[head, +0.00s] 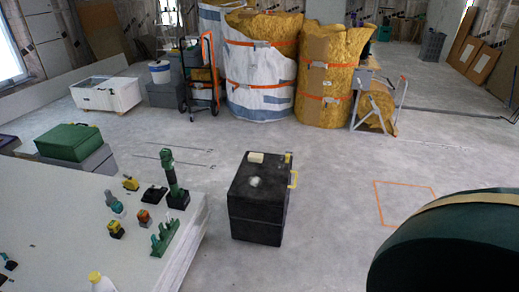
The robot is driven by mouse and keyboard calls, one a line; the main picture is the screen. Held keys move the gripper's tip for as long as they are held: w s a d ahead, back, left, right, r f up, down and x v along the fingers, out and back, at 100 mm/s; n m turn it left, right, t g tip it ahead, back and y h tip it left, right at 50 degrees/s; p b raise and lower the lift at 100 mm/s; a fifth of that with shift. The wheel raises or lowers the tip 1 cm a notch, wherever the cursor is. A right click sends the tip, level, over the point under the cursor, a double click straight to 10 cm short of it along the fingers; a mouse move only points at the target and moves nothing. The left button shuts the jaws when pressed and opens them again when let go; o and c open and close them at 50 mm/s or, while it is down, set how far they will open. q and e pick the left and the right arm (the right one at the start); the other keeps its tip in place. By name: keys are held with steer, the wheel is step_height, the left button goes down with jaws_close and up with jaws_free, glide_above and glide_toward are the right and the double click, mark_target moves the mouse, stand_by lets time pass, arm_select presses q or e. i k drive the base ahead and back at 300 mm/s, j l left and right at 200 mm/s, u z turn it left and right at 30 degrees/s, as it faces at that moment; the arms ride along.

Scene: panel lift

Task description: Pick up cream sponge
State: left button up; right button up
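A small cream block, which looks like the cream sponge (256,157), lies on the far part of the top of a black box (255,215). The box stands on the floor near the middle of the head view. A whitish crumpled or rounded patch (254,182) shows on the box top, nearer than the sponge; I cannot tell what it is. Nothing touches the sponge as far as I can see. Neither of my grippers is in view.
A white table (60,215) at left carries several tools and a bottle (100,282). A large dark green rounded shape (450,250) fills the lower right.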

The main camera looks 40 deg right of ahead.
mark_target(255, 157)
steer(key=z, duration=1.15)
